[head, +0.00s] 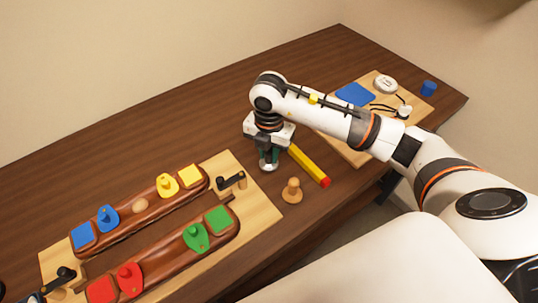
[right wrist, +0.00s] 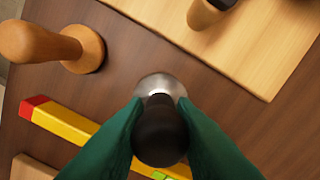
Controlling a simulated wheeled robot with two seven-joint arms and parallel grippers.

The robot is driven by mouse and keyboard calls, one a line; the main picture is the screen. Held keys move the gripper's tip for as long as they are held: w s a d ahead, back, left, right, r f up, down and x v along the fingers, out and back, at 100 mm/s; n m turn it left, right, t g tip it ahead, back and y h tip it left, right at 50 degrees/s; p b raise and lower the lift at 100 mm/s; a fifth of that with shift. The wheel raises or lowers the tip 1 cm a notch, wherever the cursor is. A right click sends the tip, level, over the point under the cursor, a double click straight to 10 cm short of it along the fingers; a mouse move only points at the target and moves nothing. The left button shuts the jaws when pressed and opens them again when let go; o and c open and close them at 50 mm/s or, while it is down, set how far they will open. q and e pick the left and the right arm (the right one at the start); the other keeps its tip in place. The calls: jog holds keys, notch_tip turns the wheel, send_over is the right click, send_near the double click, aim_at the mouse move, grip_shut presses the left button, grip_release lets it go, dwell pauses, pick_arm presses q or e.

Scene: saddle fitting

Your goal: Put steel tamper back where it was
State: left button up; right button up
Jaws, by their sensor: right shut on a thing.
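The steel tamper has a black knob handle (right wrist: 160,135) and a round steel base (head: 267,164). My right gripper (head: 266,151) is shut on its handle. In the right wrist view, the green fingers (right wrist: 160,140) stand on both sides of the black knob, with the shiny base beyond it. The tamper looks upright, at or just above the dark table; I cannot tell if it touches. It is between the clamp board and the yellow bar. My left gripper is not in view.
A yellow bar with a red end (head: 309,166) lies close to the right of the tamper. A wooden tamper-like piece (head: 291,191) stands nearer. The clamp board (head: 264,197) with coloured blocks is at left. Another board (head: 340,149) holds a blue pad (head: 355,95). Table behind is bare.

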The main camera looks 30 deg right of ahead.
notch_tip(320, 180, down, 2)
jog(key=shift+f, duration=0.1)
jog(key=shift+f, duration=0.2)
jog(key=o, duration=0.9)
jog(key=shift+c, duration=0.2)
jog(key=shift+r, duration=0.1)
